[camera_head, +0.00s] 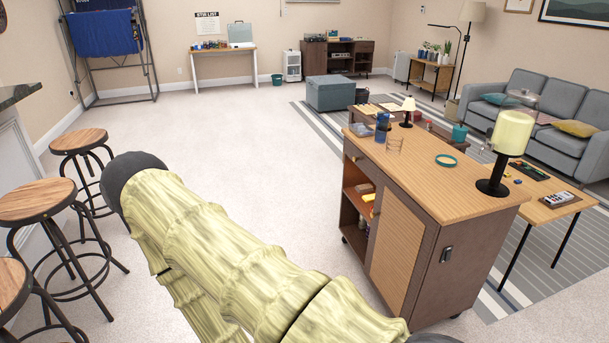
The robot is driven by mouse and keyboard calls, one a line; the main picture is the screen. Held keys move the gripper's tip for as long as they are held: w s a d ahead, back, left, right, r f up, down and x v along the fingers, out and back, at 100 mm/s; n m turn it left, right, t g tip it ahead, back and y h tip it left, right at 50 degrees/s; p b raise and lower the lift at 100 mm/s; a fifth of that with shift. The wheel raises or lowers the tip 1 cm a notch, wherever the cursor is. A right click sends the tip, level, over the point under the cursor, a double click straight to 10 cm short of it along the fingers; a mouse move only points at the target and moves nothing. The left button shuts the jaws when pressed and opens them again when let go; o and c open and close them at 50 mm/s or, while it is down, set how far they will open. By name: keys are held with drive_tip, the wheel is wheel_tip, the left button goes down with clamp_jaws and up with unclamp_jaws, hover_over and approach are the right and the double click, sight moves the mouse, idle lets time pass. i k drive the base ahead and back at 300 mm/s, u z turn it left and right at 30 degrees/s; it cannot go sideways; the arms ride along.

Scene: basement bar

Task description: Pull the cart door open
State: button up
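The cart (463,191) has a light wood top and dark brown sides, and it stands right of centre on small casters. Its door (397,254) is a light slatted panel on the front, right of an open shelf bay. The door looks flush with the cart front, and I see no clear gap at its edges. No handle can be made out on it. My arm, with a yellowish wood-like surface, crosses the lower middle and runs out at the bottom edge, in front of the cart's lower left. My gripper is not in view.
Bar stools (42,203) line the left. A low table (545,205) and sofa (545,125) are at the right. The pale floor (240,150) left of the cart is clear.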

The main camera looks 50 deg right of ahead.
sight(402, 236)
drive_tip(key=z, duration=0.25)
drive_tip(key=i, duration=1.35)
drive_tip(key=z, duration=1.3)
drive_tip(key=i, duration=0.55)
drive_tip(key=z, duration=0.4)
